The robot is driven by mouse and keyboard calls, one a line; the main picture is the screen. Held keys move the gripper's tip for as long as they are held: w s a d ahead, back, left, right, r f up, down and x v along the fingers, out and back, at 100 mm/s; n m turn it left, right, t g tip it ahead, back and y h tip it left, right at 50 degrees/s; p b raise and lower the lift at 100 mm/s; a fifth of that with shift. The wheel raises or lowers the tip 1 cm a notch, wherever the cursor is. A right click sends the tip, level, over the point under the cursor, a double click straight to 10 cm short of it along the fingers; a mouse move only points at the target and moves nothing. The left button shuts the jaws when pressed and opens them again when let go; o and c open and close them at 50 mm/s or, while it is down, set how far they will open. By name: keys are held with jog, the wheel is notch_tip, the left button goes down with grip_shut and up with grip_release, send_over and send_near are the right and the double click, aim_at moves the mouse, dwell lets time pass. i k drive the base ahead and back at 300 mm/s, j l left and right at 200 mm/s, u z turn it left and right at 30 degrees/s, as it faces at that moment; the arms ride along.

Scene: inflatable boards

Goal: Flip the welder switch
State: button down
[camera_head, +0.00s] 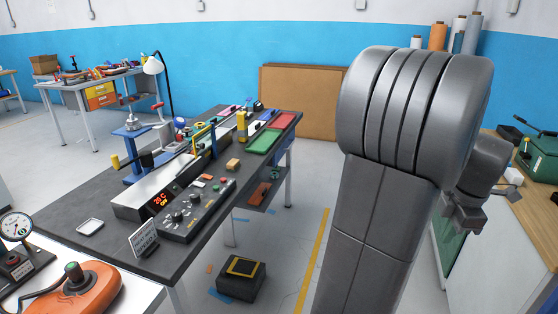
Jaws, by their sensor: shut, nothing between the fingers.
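The welder appears to be the long silver bar machine (150,203) on the dark bench, with a lit orange display reading about 20 C. In front of it lies a dark control box (197,212) with several knobs and small coloured buttons. I cannot tell which of these is the welder switch, or its position. My gripper (468,222) is at the right, partly behind my grey arm, far from the welder and touching nothing that I can see. Its fingers look closed and empty.
The dark bench (60,228) also holds a small sign (143,240), a white dish (90,227) and red and green trays (265,140). An orange device (85,290) sits at lower left. A dark box (241,283) stands on the floor. A wooden counter (535,195) is at right.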

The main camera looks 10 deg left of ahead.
aim_at(196, 183)
jog(key=i+u, duration=0.2)
jog(key=u, duration=0.2)
jog(key=i+u, duration=0.25)
jog(key=u, duration=0.2)
jog(key=i+l+u, duration=0.15)
jog(key=u, duration=0.25)
jog(key=i+l+u, duration=0.2)
jog(key=u, duration=0.25)
jog(key=i+l+u, duration=0.15)
jog(key=u, duration=0.3)
jog(key=i+l+u, duration=0.25)
jog(key=u, duration=0.2)
jog(key=i+l, duration=0.05)
jog(key=i, duration=0.05)
